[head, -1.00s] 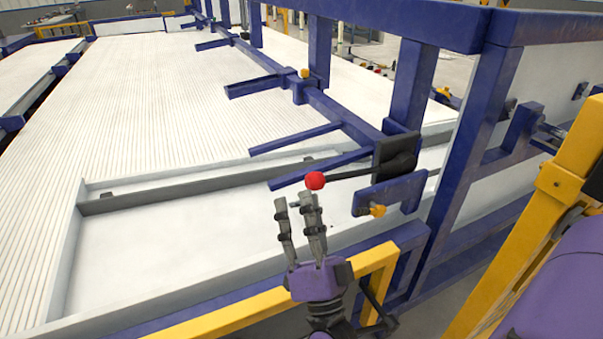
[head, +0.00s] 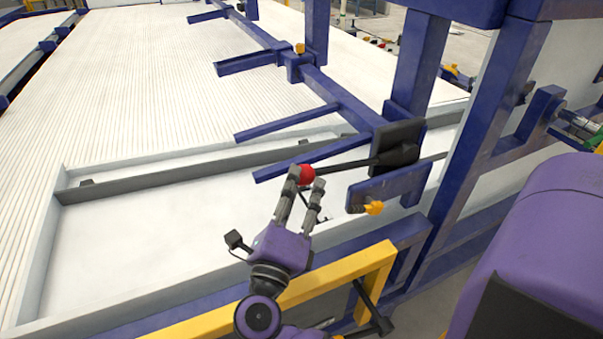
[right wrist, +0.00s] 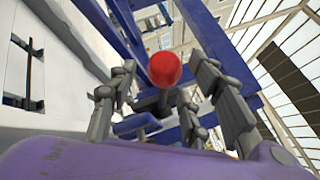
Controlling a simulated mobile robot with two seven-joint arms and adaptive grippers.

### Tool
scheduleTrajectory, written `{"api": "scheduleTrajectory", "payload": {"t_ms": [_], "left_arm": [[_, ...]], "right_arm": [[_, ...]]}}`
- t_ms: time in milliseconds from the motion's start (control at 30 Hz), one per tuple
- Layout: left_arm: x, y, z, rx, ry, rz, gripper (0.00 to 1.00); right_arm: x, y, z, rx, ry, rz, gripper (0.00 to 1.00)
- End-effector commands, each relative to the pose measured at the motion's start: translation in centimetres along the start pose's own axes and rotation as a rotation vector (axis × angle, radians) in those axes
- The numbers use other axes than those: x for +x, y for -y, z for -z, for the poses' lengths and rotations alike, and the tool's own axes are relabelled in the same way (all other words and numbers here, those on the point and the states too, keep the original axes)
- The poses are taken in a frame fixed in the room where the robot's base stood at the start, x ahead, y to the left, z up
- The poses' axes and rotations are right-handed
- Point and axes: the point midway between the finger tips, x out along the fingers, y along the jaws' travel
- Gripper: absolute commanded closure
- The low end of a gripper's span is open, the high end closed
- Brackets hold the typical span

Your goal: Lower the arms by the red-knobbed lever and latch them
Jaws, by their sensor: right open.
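The red knob (head: 306,174) sits at the left end of a dark lever (head: 345,164) that runs to a black hub (head: 398,146) on the blue shaft. Several blue arms (head: 285,122) stick out leftward from that shaft, over the white bed. A yellow-tipped latch (head: 373,208) is on the blue plate just below the lever. My right gripper (head: 306,180) is open, its fingers at the knob, one overlapping its left edge. In the right wrist view the red knob (right wrist: 164,69) shows between the spread fingers; contact cannot be told. My left gripper is not in view.
A yellow rail (head: 340,285) runs below my right gripper. A blue post (head: 465,150) stands to the right of the lever. The white ribbed bed (head: 130,110) is open on the left.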

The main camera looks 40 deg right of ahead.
Motion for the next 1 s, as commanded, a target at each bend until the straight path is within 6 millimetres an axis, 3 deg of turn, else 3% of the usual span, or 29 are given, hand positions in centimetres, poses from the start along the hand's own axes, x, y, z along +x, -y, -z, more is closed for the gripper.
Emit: {"api": "scheduleTrajectory", "payload": {"t_ms": [233,567,900,1000], "left_arm": [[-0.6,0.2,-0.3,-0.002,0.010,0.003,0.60],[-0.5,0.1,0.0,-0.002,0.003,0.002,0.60],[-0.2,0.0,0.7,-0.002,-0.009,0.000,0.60],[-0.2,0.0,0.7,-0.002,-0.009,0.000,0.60]], "right_arm": [[3.2,0.1,-0.1,0.000,0.002,0.002,0.55],[3.7,0.0,0.0,-0.002,0.000,0.001,0.55],[3.6,-0.1,0.0,-0.001,0.001,-0.002,0.97],[3.6,-0.1,0.0,-0.001,0.001,-0.003,1.00]]}}
